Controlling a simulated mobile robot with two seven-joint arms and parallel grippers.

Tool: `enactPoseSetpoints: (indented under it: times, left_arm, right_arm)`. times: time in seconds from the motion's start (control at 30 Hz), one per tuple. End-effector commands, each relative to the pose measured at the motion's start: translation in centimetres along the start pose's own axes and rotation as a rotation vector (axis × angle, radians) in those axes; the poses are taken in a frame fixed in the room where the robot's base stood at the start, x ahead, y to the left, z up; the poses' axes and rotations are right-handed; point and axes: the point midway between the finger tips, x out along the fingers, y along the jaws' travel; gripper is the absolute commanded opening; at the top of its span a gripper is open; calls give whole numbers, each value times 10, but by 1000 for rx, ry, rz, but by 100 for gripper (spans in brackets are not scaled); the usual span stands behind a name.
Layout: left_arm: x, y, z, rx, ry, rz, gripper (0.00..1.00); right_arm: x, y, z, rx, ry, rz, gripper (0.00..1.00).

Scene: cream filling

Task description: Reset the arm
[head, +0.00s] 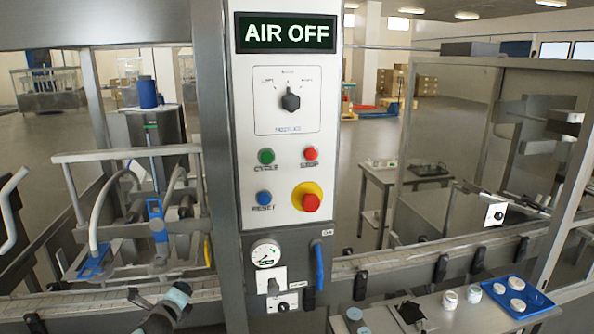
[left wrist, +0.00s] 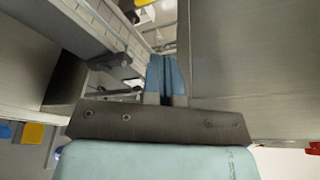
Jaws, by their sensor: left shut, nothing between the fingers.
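My left gripper (head: 172,304) is low in the head view, in front of the conveyor and left of the grey control column. It is shut and empty. In the left wrist view its blue fingers (left wrist: 166,76) are pressed together, with nothing held between them. They point toward a grey metal face and a conveyor strip. No right gripper can be made out in the head view.
The control column (head: 212,170) stands close on the right, with an AIR OFF sign (head: 285,33), buttons, a gauge (head: 265,254) and a blue handle (head: 318,265). A conveyor (head: 390,257) runs across. A blue tray (head: 538,302) with white rounds lies at right.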

Motion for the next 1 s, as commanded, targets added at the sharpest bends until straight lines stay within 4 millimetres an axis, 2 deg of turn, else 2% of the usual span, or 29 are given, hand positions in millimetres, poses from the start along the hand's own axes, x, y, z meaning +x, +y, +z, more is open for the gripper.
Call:
enactPoseSetpoints:
  times: [0.03, 0.1, 0.2, 0.3, 0.43, 0.6, 0.7, 0.83, 1.0]
  left_arm:
    - [-22, 20, -33, -125, 45, 23, 0]
    - [-54, 42, -71, -316, 96, 58, 0]
    - [-103, 70, -117, -593, 150, 122, 0]
    - [-156, 94, -156, -871, 182, 198, 0]
    - [-226, 118, -193, -1230, 184, 308, 0]
    - [-314, 138, -220, -1658, 126, 445, 0]
    - [-351, 144, -227, -1845, 78, 503, 0]
    - [-380, 148, -229, -1990, 30, 545, 0]
    - [-390, 149, -230, -2045, 11, 558, 0]
  right_arm:
    - [0, 0, 0, 2, 0, 0, 43]
    - [0, -1, 0, 6, 0, 1, 43]
    - [0, -3, 0, 11, 0, 1, 43]
    - [0, -4, -1, 16, 1, 2, 43]
    - [0, -4, -1, 17, 1, 2, 43]
    - [0, -3, -1, 13, 1, 2, 43]
    - [0, -2, 0, 9, 0, 2, 43]
    - [-1, 0, 1, 3, -1, 2, 43]
    - [-1, 1, 1, -2, -2, 1, 43]
